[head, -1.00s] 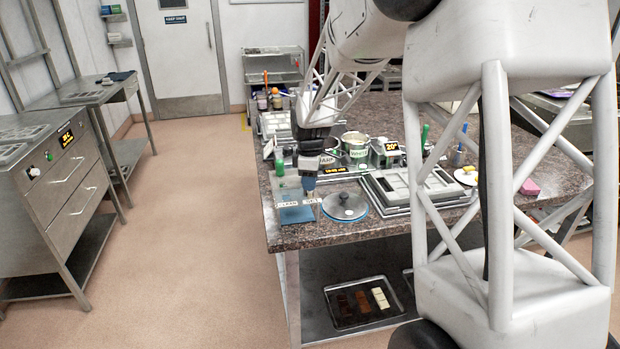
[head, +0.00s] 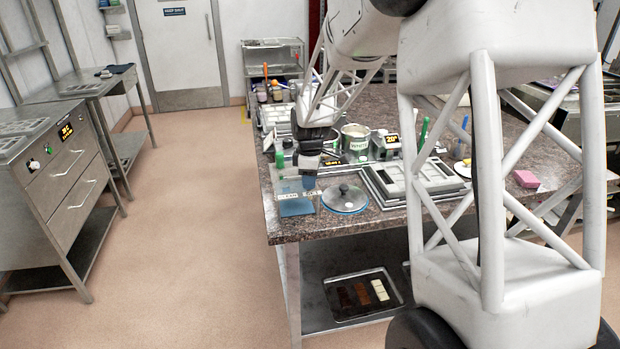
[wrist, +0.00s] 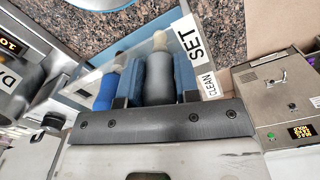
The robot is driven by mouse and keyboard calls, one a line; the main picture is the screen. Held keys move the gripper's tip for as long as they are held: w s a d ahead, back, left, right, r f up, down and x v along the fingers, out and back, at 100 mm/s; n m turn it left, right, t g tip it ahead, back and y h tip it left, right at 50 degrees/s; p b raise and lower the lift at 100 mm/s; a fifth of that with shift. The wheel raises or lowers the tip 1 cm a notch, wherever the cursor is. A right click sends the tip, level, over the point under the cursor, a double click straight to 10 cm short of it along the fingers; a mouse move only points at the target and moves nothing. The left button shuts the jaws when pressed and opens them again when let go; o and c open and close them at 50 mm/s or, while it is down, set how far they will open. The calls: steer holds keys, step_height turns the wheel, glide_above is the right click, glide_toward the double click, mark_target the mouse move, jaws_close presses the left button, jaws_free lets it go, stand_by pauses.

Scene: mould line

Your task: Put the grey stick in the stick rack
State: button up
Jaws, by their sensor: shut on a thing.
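My gripper (wrist: 159,82) has blue fingers and is shut on the grey stick (wrist: 160,78), which has a pale rounded tip. In the head view my gripper (head: 308,181) points down at the table's near left corner, over or just behind the stick rack. The stick rack (head: 297,207) is a clear box with a blue base and white labels. In the wrist view its clear wall and "SET" label (wrist: 190,40) lie close to the grey stick's tip. A blue stick (wrist: 106,92) shows left of the fingers. I cannot tell whether the grey stick is inside the rack.
A round glass-like lid (head: 345,198) with a dark knob lies right of the rack. Grey moulds (head: 420,178) are stacked further right. The table's left edge is close to the rack.

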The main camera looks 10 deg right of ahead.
steer(key=o, duration=1.4)
steer(key=shift+r, duration=0.1)
steer(key=shift+r, duration=3.4)
